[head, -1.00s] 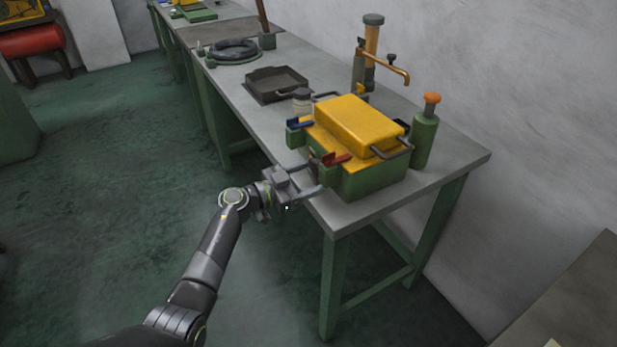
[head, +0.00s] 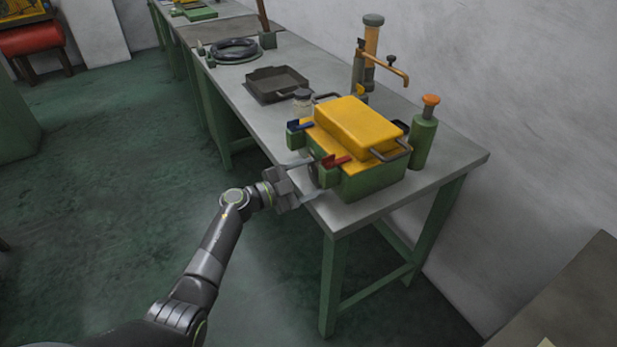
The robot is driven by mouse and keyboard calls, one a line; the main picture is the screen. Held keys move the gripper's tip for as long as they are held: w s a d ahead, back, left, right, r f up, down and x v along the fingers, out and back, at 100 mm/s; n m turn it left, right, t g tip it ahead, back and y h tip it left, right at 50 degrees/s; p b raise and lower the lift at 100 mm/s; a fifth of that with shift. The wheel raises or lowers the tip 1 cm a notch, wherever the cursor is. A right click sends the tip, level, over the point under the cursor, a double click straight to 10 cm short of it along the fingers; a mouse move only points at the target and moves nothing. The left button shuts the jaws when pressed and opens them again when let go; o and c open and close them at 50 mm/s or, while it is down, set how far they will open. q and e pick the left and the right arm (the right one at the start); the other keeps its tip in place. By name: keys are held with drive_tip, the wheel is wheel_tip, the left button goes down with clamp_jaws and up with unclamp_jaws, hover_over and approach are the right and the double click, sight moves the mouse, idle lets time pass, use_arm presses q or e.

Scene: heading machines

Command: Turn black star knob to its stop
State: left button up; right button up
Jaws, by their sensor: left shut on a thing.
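A yellow-topped box (head: 358,128) with a green lower body (head: 375,182) stands near the front end of the bench. A small dark part, which looks like the black star knob (head: 314,173), shows at the side of the box that faces my arm, mostly hidden by my fingers. My left gripper (head: 312,178) reaches in from the left at this side, with its fingers around the dark part and shut on it. The knob's star shape and its angle are too small to tell. My right gripper is not in view.
A red lever (head: 337,160) and a blue lever (head: 299,125) sit close beside my left gripper. A green bottle with an orange cap (head: 424,137), a dark tray (head: 276,84) and a brass hand pump (head: 371,50) stand on the grey bench (head: 440,160). The floor at left is clear.

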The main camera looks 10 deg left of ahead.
use_arm(q)
drive_tip(key=shift+m, duration=0.3)
drive_tip(key=o, duration=1)
drive_tip(key=shift+f, duration=0.1)
